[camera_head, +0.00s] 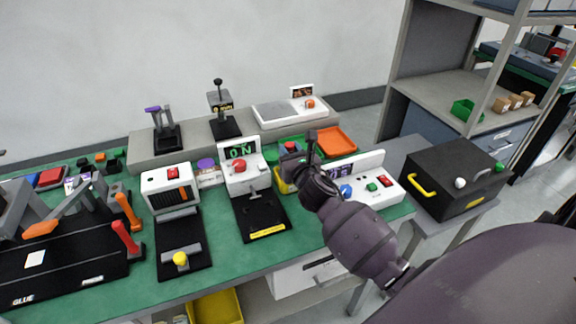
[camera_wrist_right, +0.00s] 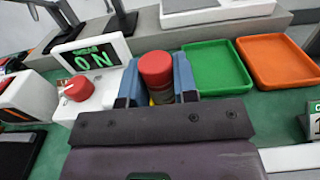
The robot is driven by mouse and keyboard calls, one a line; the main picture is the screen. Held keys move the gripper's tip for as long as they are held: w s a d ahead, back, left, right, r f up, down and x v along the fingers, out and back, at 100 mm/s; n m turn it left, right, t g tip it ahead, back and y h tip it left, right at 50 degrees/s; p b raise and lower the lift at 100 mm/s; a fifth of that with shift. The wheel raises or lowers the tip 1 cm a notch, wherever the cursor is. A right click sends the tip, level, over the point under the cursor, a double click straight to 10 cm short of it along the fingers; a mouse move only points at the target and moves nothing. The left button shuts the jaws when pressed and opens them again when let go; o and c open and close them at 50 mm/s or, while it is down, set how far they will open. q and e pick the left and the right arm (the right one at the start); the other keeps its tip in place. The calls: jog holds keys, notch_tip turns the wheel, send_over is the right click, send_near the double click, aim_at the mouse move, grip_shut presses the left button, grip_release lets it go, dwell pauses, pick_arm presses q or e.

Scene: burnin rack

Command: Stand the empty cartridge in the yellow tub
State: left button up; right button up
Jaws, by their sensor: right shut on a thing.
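A cartridge with a red cap (camera_wrist_right: 156,66) stands between the two blue-grey fingers of my right gripper (camera_wrist_right: 157,84) in the right wrist view, which are shut on it. Its lower body is mostly hidden by the gripper. In the head view the red cap (camera_head: 291,145) shows at the fingers of my right gripper (camera_head: 293,155). The yellow tub (camera_head: 281,185) shows just below the gripper, largely hidden by it. I cannot tell whether the cartridge's foot is inside the tub or above it. My left gripper is not in view.
A white station with an ON display (camera_head: 240,152) stands just left of the gripper. A green tray (camera_wrist_right: 216,67) and an orange tray (camera_wrist_right: 278,62) lie behind it. A white button panel (camera_head: 372,184) is at right, with a black box (camera_head: 455,180) beyond.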

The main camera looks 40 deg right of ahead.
notch_tip(320, 180, down, 4)
jog(key=shift+f+b, duration=0.15)
jog(key=shift+b, duration=0.6)
jog(key=shift+f, duration=0.1)
jog(key=o, duration=0.7)
jog(key=shift+o, duration=1.1)
